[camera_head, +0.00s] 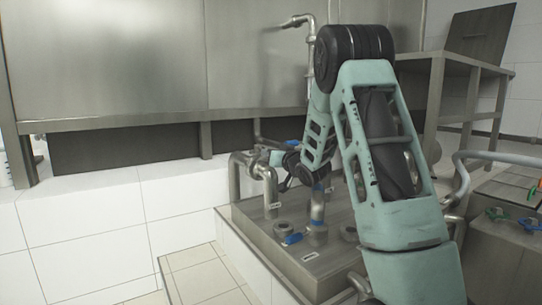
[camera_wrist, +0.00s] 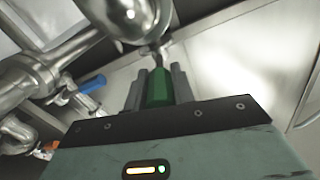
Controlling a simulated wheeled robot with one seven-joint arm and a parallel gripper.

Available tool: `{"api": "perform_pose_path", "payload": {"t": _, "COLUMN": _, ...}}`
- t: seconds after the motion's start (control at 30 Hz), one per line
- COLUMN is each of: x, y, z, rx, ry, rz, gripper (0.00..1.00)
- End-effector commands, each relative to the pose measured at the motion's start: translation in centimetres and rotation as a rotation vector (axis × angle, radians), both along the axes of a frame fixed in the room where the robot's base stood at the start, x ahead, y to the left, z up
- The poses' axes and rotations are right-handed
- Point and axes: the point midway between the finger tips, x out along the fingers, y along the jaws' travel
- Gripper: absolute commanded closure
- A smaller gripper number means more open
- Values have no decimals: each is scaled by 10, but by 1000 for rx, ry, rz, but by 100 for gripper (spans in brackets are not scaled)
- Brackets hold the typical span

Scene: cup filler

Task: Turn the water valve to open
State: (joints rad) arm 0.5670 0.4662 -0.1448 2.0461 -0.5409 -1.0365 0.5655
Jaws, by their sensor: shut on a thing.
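My gripper (camera_wrist: 158,88) is shut on a green valve handle (camera_wrist: 160,86), which stands between the two grey fingers in the wrist view. The handle joins a shiny metal pipe fitting (camera_wrist: 140,15) just above it. In the head view my arm hides most of the gripper and the green handle. My wrist reaches down there toward the metal pipes (camera_head: 264,172) at the back of the steel basin. I cannot tell from these views how far the valve is turned.
A blue valve handle (camera_wrist: 88,86) sits left of my gripper in the wrist view. More coloured valves (camera_head: 497,214) stand at the right. A metal shelf (camera_head: 455,62) is behind my arm. The tiled floor (camera_head: 205,275) is clear.

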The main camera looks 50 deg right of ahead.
Motion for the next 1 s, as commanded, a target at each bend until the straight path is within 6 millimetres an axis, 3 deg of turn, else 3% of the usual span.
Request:
{"api": "perform_pose_path", "payload": {"t": 0.07, "x": -1, "y": -3, "z": 2, "rx": -3, "ry": -4, "rz": -5, "gripper": 100}}
{"api": "perform_pose_path", "payload": {"t": 0.1, "x": -1, "y": -3, "z": 2, "rx": -3, "ry": -4, "rz": -5, "gripper": 72}}
{"api": "perform_pose_path", "payload": {"t": 0.17, "x": -1, "y": -3, "z": 2, "rx": -3, "ry": -4, "rz": -5, "gripper": 56}}
{"api": "perform_pose_path", "payload": {"t": 0.2, "x": 0, "y": -2, "z": 2, "rx": -3, "ry": -4, "rz": -5, "gripper": 54}}
{"api": "perform_pose_path", "payload": {"t": 0.57, "x": -6, "y": 0, "z": 2, "rx": -2, "ry": -3, "rz": -4, "gripper": 54}}
{"api": "perform_pose_path", "payload": {"t": 0.77, "x": -38, "y": 8, "z": 1, "rx": -2, "ry": -2, "rz": -5, "gripper": 54}}
{"api": "perform_pose_path", "payload": {"t": 1.0, "x": -95, "y": 21, "z": 1, "rx": -2, "ry": -2, "rz": -7, "gripper": 54}}
